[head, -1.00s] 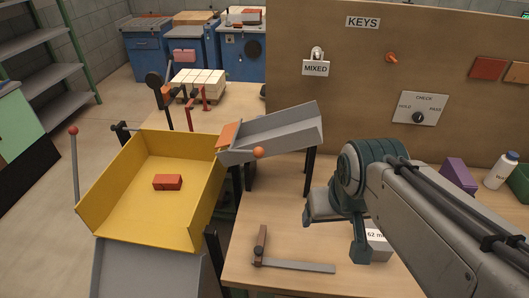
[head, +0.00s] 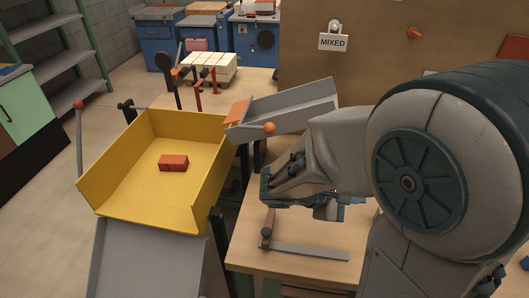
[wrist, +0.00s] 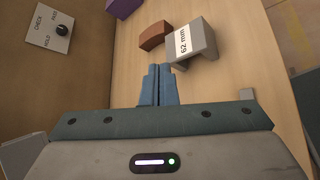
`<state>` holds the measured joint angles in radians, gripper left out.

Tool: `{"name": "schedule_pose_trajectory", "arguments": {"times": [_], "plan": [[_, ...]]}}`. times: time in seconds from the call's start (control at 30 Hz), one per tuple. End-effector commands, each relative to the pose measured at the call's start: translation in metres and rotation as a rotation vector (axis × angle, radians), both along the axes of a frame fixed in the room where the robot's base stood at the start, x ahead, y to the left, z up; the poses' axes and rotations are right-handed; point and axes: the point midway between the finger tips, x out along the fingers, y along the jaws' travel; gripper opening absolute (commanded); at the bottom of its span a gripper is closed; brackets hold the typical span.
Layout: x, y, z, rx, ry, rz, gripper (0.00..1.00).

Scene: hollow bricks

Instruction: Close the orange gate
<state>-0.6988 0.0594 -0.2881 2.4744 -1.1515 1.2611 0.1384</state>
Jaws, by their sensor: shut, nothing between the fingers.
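The orange gate (head: 236,111) is a small flat panel at the lower left end of the grey chute (head: 290,108), beside the yellow tray (head: 150,185). An orange ball knob (head: 270,128) sits at the chute's near side. I cannot tell how far the gate is open. My gripper (head: 326,209) is to the right of the knob and below it in the head view, over the wooden bench, apart from gate and knob. In the wrist view its blue fingers (wrist: 158,86) are together and empty. The gate is not in the wrist view.
A red brick (head: 173,163) lies in the yellow tray. An L-shaped tool (head: 300,251) lies on the bench. A grey "62 mm" block (wrist: 192,42) and a brown piece (wrist: 155,35) lie ahead of the fingers in the wrist view. A brown board (head: 370,60) stands behind.

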Motion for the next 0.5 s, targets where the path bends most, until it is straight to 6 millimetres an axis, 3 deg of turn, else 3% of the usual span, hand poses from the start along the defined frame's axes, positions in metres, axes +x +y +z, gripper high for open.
{"name": "schedule_pose_trajectory", "arguments": {"times": [0.03,0.17,0.3,0.5], "plan": [[0.016,0.012,-0.011,-0.107,0.015,0.095,0.00],[0.056,0.050,-0.016,-0.368,0.003,0.340,0.00],[0.089,0.114,-0.024,-0.623,-0.047,0.614,0.00],[0.104,0.198,-0.037,-0.860,-0.135,0.912,0.00]]}}
